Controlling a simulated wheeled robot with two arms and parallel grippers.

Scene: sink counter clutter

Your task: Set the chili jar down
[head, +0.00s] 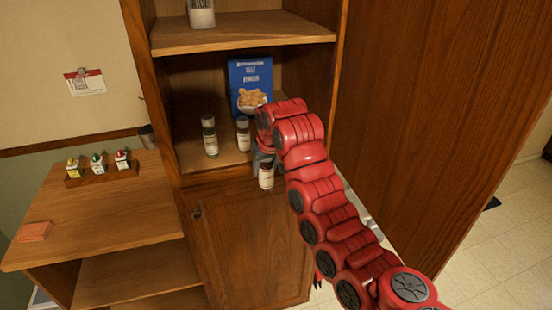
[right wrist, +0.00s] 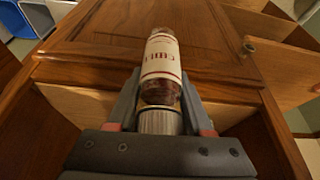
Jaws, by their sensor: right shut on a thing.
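The chili jar (head: 266,178) is a small jar with a white label and dark red contents. In the right wrist view the jar (right wrist: 161,60) shows red lettering, with its ridged metal cap end nearest my palm. My right gripper (head: 264,158) is shut on it, one finger on each side. In the head view the jar hangs in front of the wooden cabinet, near the front edge of the lower open shelf (head: 196,158). It looks roughly upright there. Whether it touches the shelf edge is unclear. My left gripper is not in view.
A rice container (head: 201,14) is on the shelf above. A side table (head: 100,215) at left holds a rack of small bottles (head: 100,173) and a reddish block (head: 34,231).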

